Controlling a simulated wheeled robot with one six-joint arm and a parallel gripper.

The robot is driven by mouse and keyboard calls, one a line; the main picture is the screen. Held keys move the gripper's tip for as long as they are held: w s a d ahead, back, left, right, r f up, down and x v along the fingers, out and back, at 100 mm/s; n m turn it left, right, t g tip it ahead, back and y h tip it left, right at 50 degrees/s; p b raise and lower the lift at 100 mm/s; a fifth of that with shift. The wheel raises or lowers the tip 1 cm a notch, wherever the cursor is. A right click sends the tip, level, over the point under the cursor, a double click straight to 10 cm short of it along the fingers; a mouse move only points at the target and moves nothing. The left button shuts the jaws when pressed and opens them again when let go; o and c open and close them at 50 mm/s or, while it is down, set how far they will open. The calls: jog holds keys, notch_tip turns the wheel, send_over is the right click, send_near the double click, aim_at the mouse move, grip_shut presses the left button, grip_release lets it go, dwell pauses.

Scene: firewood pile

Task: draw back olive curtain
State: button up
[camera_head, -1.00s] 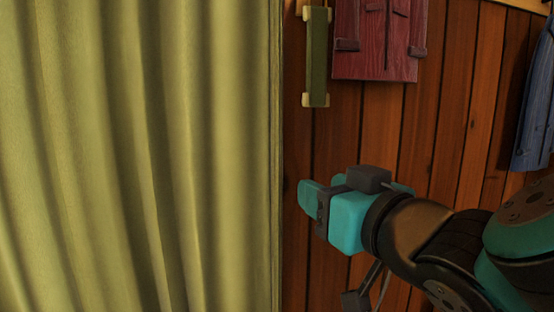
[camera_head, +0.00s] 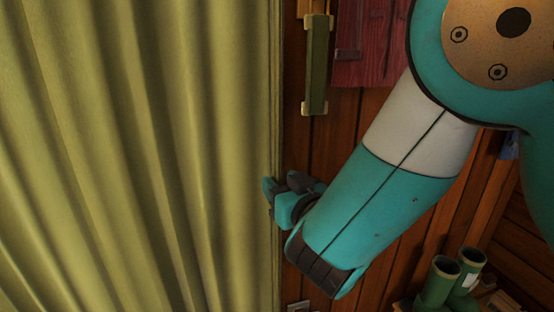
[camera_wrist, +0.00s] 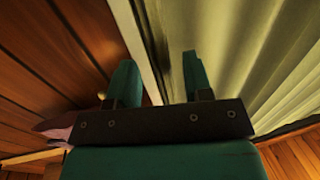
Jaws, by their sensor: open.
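The olive curtain (camera_head: 130,150) hangs in folds over the left half of the head view, its right edge running top to bottom beside the wood wall. My gripper (camera_head: 268,198) is at that right edge, at about mid-height in the picture. In the wrist view the two teal fingers of my gripper (camera_wrist: 158,80) are apart, with the curtain's pale edge showing between them. The curtain (camera_wrist: 250,60) spreads to the right of that edge. I cannot tell whether a finger touches the cloth.
A long olive handle-like bar (camera_head: 317,65) is on the plank wall (camera_head: 345,120) right of the curtain. A dark red piece (camera_head: 360,45) hangs beside it, partly behind my arm. Green boots (camera_head: 438,280) stand at the lower right.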

jog(key=shift+p+x, duration=0.55)
jog(key=shift+x, duration=0.55)
grip_shut()
